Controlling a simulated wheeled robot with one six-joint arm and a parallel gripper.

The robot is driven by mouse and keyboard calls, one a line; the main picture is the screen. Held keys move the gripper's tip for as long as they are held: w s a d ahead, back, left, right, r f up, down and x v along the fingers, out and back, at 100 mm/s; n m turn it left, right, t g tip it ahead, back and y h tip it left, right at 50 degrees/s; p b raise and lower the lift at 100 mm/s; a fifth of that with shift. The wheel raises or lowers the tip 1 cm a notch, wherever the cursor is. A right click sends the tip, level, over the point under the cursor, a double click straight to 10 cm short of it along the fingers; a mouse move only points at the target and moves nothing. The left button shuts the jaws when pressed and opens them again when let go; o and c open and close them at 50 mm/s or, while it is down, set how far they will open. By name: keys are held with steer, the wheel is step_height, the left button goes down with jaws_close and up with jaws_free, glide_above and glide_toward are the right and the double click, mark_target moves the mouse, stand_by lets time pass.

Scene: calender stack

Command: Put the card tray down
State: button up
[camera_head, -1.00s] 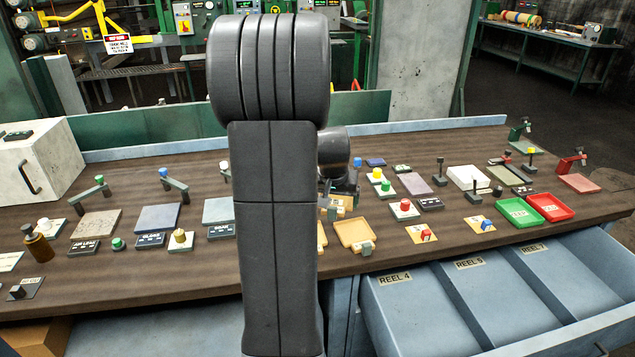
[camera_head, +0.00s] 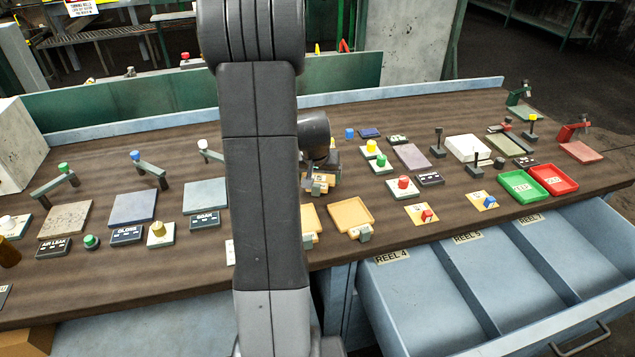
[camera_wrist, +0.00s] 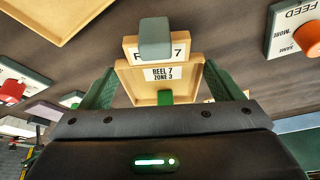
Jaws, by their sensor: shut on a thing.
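A small tan card tray (camera_wrist: 127,82) is between the green fingers of my gripper (camera_wrist: 160,85) in the wrist view. It holds a card (camera_wrist: 162,73) reading "REEL 7 ZONE 3", and a tan block with a grey-green piece (camera_wrist: 156,38) stands at its far end. In the head view the held tray (camera_head: 320,181) is small and partly hidden beside my arm, beyond two larger tan trays. I cannot tell whether it touches the table. My gripper (camera_head: 325,165) is shut on it.
Two tan trays (camera_head: 350,216) (camera_head: 309,221) lie on the brown table near its front edge. Button blocks (camera_head: 403,188), a green tray (camera_head: 523,187) and a red tray (camera_head: 553,180) are to the right. An open blue drawer (camera_head: 420,310) juts out in front.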

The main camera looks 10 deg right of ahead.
steer(key=shift+f, duration=1.45)
steer(key=shift+f, duration=0.2)
steer(key=o, duration=0.8)
steer(key=shift+r, duration=0.15)
